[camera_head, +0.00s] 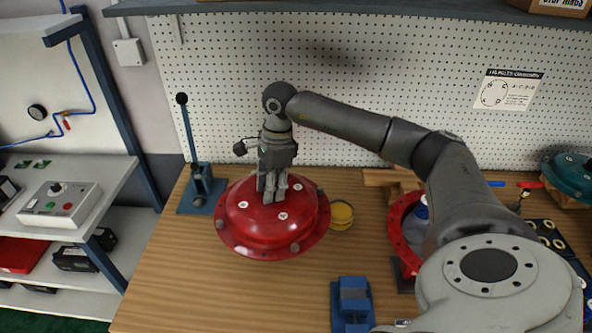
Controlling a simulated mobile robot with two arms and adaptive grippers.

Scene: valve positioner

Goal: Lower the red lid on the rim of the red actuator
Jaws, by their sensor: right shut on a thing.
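The red lid (255,222) is a domed disc with a wide flange and several bolt spots. It shows left of the middle, over the wooden bench. My right gripper (270,198) is above the lid, pointing down, with its fingers shut at the top of the dome. The part it grips is hidden by the fingers. The red actuator (398,222) is an open red ring at the right, partly hidden by my right arm. A bluish-white part shows inside its rim. The lid is well to the left of the actuator. My left gripper is not in view.
A blue lever press (197,190) stands left of the lid. A yellow round piece (341,214) lies right of the lid. A blue vise-like block (352,305) is at the front. A teal dome (570,175) is far right. Bare bench lies at front left.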

